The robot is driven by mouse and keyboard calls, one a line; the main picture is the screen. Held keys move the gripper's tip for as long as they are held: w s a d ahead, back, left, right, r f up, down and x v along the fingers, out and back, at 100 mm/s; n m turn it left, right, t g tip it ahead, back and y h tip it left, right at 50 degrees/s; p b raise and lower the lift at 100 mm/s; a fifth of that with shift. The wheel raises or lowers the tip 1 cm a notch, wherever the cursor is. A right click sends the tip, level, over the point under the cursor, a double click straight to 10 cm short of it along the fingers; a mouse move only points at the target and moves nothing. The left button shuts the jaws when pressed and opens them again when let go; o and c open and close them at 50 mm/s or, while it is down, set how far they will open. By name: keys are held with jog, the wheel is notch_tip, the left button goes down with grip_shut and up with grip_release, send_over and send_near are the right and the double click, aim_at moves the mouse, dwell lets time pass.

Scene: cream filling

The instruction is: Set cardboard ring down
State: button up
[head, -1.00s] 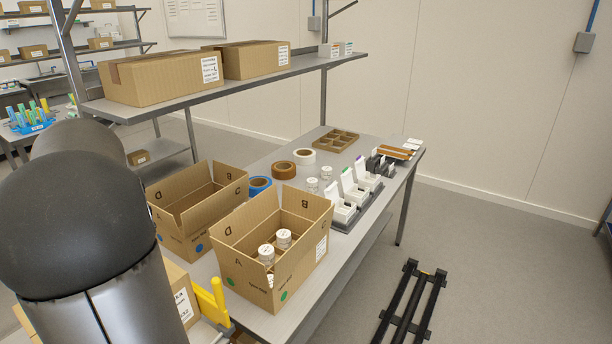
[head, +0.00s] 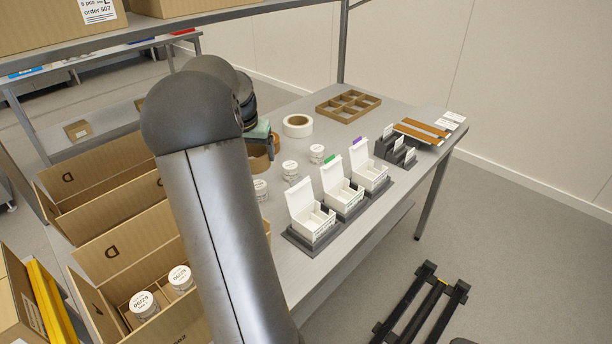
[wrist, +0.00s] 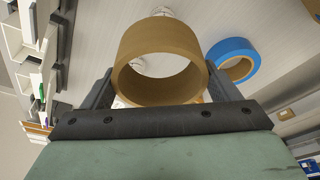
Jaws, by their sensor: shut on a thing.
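The brown cardboard ring (wrist: 161,45) is between the two fingers of my gripper (wrist: 162,82) in the wrist view, which is shut on it. I see into its open middle. In the head view the ring (head: 259,158) shows partly beside my gripper (head: 268,142), behind my arm, over the grey table (head: 330,128). Whether its lower edge touches the table I cannot tell.
A blue tape roll (wrist: 235,58) lies near the ring. A white tape roll (head: 298,125), several lidded jars (head: 290,170) and white boxes on a dark tray (head: 312,240) stand nearby. Open cartons (head: 95,185) are at left.

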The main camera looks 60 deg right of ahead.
jog(key=d+f, duration=0.1)
jog(key=w+f+m+b, duration=0.1)
jog(key=f, duration=0.1)
jog(key=d+f+m, duration=0.1)
jog(key=f, duration=0.1)
jog(key=shift+w+d+g+b, duration=0.3)
jog(key=shift+w+d+b, duration=0.05)
jog(key=shift+m, duration=0.3)
jog(key=f, duration=0.4)
jog(key=shift+w+a+f, duration=0.1)
jog(key=shift+w+f, duration=0.1)
jog(key=shift+f, duration=2.75)
jog(key=shift+f, duration=0.1)
jog(key=o, duration=0.5)
jog(key=shift+f, duration=0.1)
jog(key=o, duration=0.4)
jog(key=shift+c, duration=0.2)
jog(key=v, duration=1.2)
jog(key=shift+r, duration=0.2)
